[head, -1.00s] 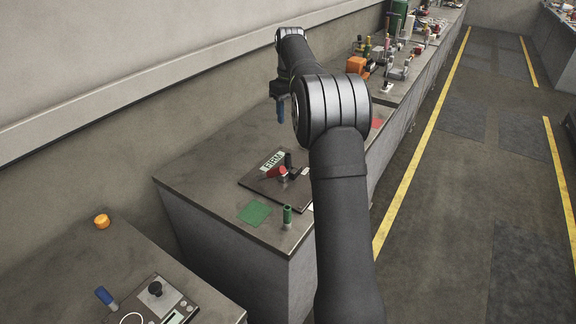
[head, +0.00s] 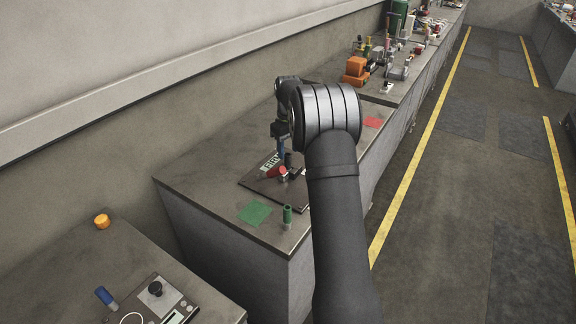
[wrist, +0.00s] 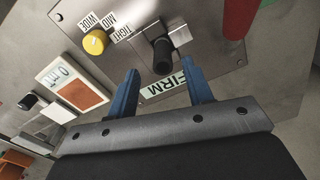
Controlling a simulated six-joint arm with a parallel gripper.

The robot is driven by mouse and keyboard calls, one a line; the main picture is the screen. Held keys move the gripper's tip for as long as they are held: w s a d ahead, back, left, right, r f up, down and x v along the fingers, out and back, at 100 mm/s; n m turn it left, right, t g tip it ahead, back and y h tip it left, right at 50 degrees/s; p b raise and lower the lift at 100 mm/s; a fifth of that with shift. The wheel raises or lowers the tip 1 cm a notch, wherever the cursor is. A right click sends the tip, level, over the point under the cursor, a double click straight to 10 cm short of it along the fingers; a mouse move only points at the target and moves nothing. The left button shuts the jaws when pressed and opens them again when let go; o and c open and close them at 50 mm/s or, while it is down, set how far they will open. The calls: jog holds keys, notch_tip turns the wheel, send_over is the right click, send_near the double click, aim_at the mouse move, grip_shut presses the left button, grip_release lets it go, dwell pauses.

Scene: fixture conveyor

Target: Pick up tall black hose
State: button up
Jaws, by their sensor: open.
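The black hose (wrist: 161,56) stands up from a grey metal panel in the wrist view, beside the FIRM label. In the head view the black hose (head: 289,159) is on the dark plate, partly hidden by my gripper and the red part. My gripper (head: 281,152) is over this plate, pointing down. In the wrist view the blue fingers of my gripper (wrist: 159,70) are apart, with the hose showing between and just beyond their tips. Nothing is held. I cannot tell whether a finger touches the hose.
A green cylinder (head: 287,214) stands near the bench's front edge, beside a green square (head: 254,213). A yellow knob (wrist: 94,42) sits on the panel. Orange and grey equipment (head: 355,70) stands farther back.

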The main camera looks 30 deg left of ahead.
aim_at(288, 154)
jog(key=f, duration=0.4)
jog(key=shift+s+f, duration=0.2)
jog(key=shift+s, duration=0.05)
jog(key=shift+c, duration=0.5)
grip_shut()
